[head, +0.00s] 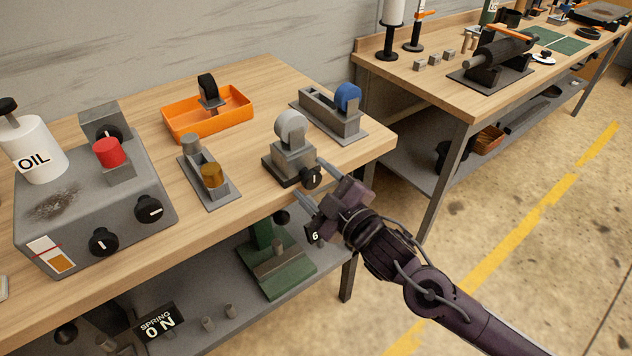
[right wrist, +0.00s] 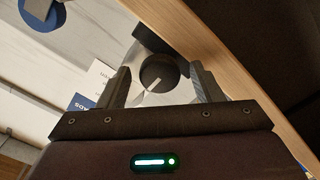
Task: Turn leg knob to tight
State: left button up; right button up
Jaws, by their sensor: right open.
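A round black knob (head: 313,177) with a pale pointer line sits on the front of a small block stand (head: 294,161) that carries a grey wheel (head: 291,127). No readable label tells whether it is the leg knob. My right gripper (head: 311,184) is open, its fingers reaching toward this knob from the table's front edge. In the right wrist view, the knob (right wrist: 158,74) shows between the two open fingers (right wrist: 160,82), with a gap on each side. The pointer looks near upright in the head view. My left gripper is not in view.
A grey box (head: 70,207) with an oil bottle (head: 33,150), a red button (head: 109,152) and black knobs stands at left. An orange tray (head: 180,123) and a blue-wheeled fixture (head: 330,121) lie behind. A lower shelf (head: 235,314) holds a green device (head: 275,268).

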jog(key=c, duration=1)
